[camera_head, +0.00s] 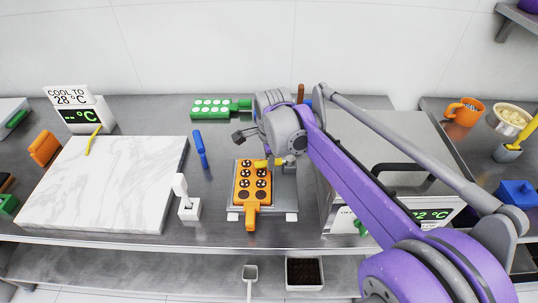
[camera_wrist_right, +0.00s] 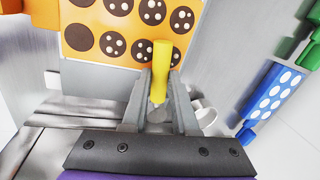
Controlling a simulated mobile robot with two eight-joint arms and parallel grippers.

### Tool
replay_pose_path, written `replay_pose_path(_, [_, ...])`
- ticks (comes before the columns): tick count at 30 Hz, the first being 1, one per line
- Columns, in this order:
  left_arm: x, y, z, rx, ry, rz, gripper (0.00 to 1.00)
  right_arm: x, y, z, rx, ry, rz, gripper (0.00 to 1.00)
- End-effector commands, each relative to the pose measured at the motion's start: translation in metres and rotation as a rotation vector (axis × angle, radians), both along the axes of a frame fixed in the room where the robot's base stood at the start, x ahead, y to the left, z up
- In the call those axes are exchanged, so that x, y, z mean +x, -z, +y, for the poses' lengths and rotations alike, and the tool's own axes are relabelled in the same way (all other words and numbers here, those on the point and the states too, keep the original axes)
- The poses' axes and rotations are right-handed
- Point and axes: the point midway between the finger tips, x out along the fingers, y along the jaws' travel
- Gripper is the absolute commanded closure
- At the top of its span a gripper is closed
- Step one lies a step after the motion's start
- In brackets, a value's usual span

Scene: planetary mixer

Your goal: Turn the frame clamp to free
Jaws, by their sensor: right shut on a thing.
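The frame clamp is a small yellow lever (camera_head: 261,163), seen at the upper right edge of the orange mould (camera_head: 252,205). It also shows in the right wrist view as a yellow handle (camera_wrist_right: 161,62), sticking out between my fingers over the mould's edge. My right gripper (camera_head: 273,162) is shut on this handle, with a grey finger on each side (camera_wrist_right: 160,92). The orange mould has dark round cavities with white dots and rests on a grey stand (camera_head: 282,190). The clamp's base is partly hidden by the gripper. My left gripper is not in view.
A green mould (camera_head: 211,108) lies behind the stand. A white lever switch (camera_head: 188,208) and blue tool (camera_head: 200,148) are left of it, beside a marble slab (camera_head: 95,185). A steel unit with a black handle (camera_head: 405,170) stands close on the right, under my arm.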

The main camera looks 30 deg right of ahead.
Motion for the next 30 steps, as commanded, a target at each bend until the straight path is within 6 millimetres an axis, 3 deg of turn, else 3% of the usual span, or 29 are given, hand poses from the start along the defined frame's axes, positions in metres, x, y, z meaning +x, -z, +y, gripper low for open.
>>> replay_pose_path(14, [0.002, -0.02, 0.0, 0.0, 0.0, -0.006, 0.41, -0.028, -0.002, 0.001, 0.0, -0.443, -0.001, 1.0])
replay_pose_path(30, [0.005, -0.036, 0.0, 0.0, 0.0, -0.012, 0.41, -0.056, -0.001, -0.012, 0.001, -0.948, 0.0, 1.0])
